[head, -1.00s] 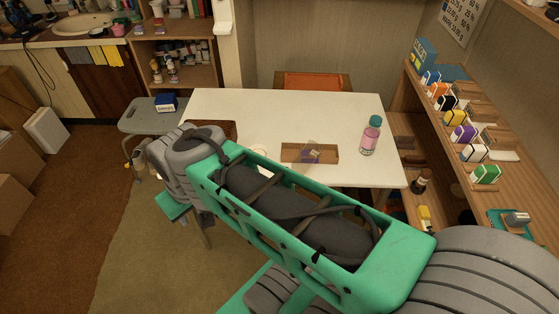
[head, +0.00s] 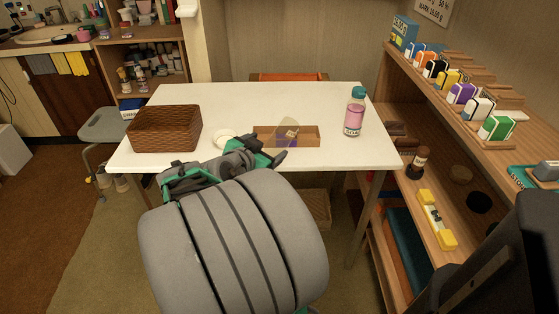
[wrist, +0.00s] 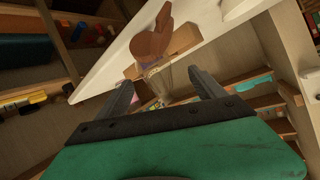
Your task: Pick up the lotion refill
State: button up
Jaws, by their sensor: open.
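A small see-through pouch with a purple lower part (head: 288,136), which looks like the lotion refill, stands in a shallow wooden tray (head: 309,137) on the white table. My gripper (head: 270,157) is at the tray's front left, partly hidden behind my arm in the head view. In the wrist view my gripper (wrist: 159,78) is open, its two dark fingers apart. A clear, pouch-like shape (wrist: 158,84) shows between and beyond the fingers. I cannot tell whether they touch it.
A wicker basket (head: 165,129) stands on the table's left, with a white dish (head: 223,135) beside the tray. A pink soap bottle (head: 354,112) stands upright to the tray's right. Shelves with several small boxes (head: 462,93) line the right. The table's back is clear.

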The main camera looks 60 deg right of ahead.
aim_at(280, 140)
jog(key=x, duration=0.5)
jog(key=s+b+x, duration=0.1)
jog(key=x, duration=0.1)
jog(key=shift+s+d, duration=0.1)
jog(key=shift+d, duration=0.4)
